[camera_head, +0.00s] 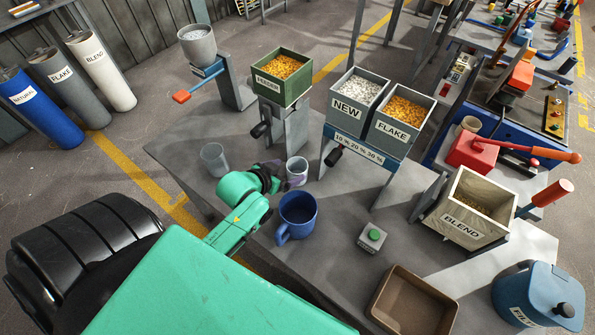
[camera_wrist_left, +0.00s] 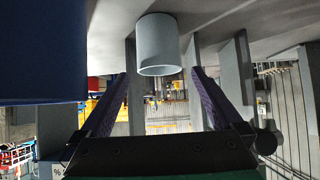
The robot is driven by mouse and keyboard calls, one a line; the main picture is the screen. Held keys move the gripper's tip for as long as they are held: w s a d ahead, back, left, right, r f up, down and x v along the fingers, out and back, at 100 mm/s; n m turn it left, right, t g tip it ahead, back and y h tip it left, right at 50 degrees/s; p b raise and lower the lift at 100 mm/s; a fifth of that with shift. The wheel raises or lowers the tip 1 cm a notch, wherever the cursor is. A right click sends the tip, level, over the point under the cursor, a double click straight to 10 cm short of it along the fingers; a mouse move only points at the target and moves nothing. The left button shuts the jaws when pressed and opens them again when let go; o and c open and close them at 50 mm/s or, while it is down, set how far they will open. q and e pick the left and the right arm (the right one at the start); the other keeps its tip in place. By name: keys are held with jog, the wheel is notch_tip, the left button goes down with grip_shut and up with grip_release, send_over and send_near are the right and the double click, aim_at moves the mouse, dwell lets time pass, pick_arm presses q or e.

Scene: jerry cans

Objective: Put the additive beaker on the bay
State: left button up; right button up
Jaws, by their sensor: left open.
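A small light grey beaker (camera_head: 297,169) stands upright on the grey table below the green-walled hopper; it also shows in the left wrist view (camera_wrist_left: 157,45). A second similar grey beaker (camera_head: 214,158) stands to its left. No label on either is readable, so I cannot tell which is the additive beaker. My left gripper (camera_head: 284,179) is open at the nearer beaker. In the left wrist view that beaker appears between the fingers (camera_wrist_left: 160,78), with gaps on both sides. I cannot make out a marked bay for certain. My right gripper is not in view.
A blue mug (camera_head: 297,216) stands close beside my left gripper. Hopper stands (camera_head: 366,147) rise behind. A button box (camera_head: 372,237), a brown tray (camera_head: 412,302), a BLEND bin (camera_head: 468,210) and a blue can (camera_head: 538,293) stand to the right.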

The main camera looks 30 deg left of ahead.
aim_at(304, 164)
pick_arm(q)
jog(key=x, duration=0.6)
jog(key=shift+w+d, duration=0.1)
jog(key=shift+w, duration=0.1)
jog(key=c, duration=1.3)
jog(key=shift+o, duration=0.2)
jog(key=shift+r, duration=0.15)
